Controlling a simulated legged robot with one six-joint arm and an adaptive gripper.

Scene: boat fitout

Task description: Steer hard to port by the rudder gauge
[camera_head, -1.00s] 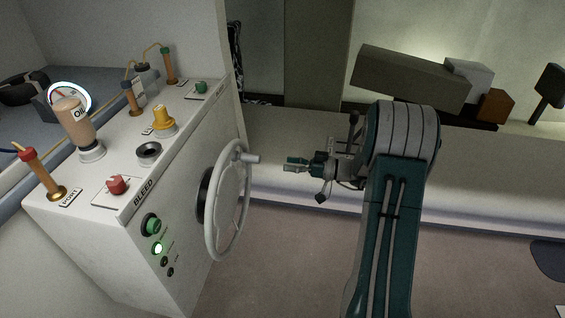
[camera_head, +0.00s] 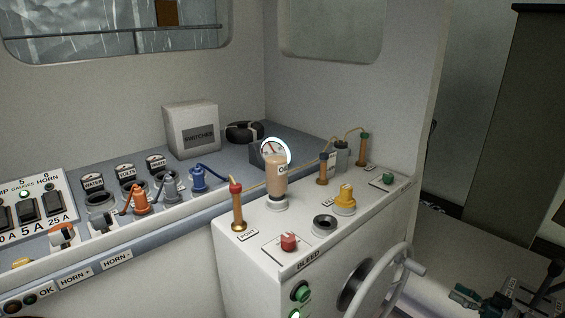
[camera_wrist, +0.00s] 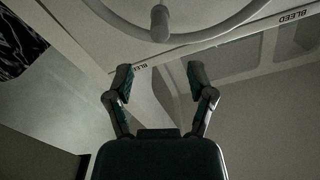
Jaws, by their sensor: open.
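The grey steering wheel (camera_head: 368,292) is on the side of the white console at the lower right of the head view, with its lower part cut off. Its spinner knob (camera_head: 415,267) sticks out at the upper right of the rim. In the wrist view, the wheel rim (camera_wrist: 210,32) and knob (camera_wrist: 160,24) are at the top, ahead of my fingers. A round dial gauge (camera_head: 275,151) with a bright ring stands behind the oil bottle; its reading is too small to tell. My gripper (camera_head: 464,297) is open and empty, right of the wheel and apart from it; its fingers spread in the wrist view (camera_wrist: 160,85).
A switch panel (camera_head: 33,206) and coloured plugs line the left counter.

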